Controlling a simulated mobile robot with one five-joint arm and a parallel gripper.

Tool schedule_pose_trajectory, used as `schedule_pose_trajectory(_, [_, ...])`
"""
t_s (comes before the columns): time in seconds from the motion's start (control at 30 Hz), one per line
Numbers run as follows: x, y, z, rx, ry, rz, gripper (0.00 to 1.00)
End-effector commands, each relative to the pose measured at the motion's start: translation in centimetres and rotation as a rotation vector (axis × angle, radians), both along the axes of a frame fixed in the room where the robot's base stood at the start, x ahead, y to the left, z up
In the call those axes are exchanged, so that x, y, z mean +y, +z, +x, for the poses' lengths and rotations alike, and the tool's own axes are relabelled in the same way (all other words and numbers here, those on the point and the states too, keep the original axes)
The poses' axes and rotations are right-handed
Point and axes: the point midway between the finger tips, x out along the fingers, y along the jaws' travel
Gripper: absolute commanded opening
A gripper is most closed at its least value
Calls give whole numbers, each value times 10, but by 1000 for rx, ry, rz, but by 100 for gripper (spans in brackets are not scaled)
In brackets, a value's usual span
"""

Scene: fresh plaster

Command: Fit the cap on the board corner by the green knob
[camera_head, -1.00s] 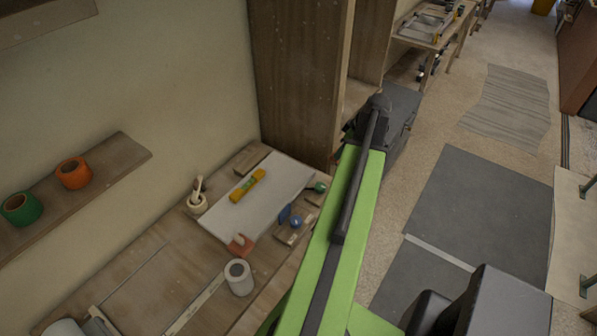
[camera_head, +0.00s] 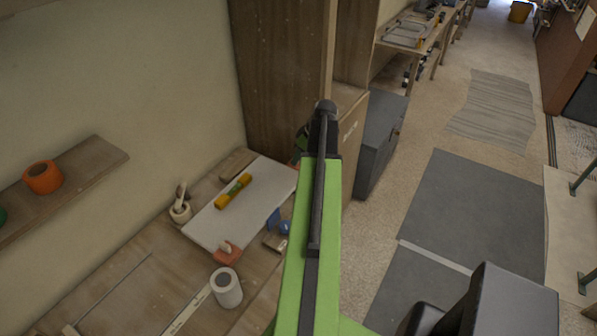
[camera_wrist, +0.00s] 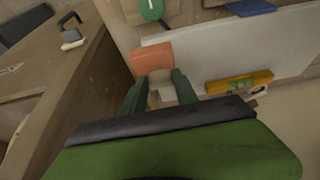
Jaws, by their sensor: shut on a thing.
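My gripper (camera_wrist: 158,84) is shut on the pale stem of an orange cap (camera_wrist: 152,58). The cap is at the end of the white board (camera_wrist: 290,45), by the corner nearest the green knob (camera_wrist: 151,9). I cannot tell whether it touches the board or hangs just above it. In the head view the white board (camera_head: 206,232) lies on the wooden bench; my arm hides the green knob and most of the gripper.
A similar orange piece (camera_head: 229,257) sits at the board's near corner. A yellow level (camera_head: 233,191) lies on the board; blue pieces (camera_head: 273,218) stand at its right edge. A white roll (camera_head: 227,288) and a pot (camera_head: 181,211) are nearby. A tall wooden cabinet (camera_head: 280,70) stands behind.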

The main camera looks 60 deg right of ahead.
Motion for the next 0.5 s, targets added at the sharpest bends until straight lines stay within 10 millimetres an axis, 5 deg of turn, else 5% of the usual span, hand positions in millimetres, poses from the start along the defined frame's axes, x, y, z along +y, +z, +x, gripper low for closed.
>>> schedule_pose_trajectory(0.17, [1, -4, 2, 0, 0, 0, 0])
schedule_pose_trajectory(0.4, [1, -43, 2, 0, 1, 0, 0])
schedule_pose_trajectory(0.5, [1, -43, 2, 0, 1, 0, 0])
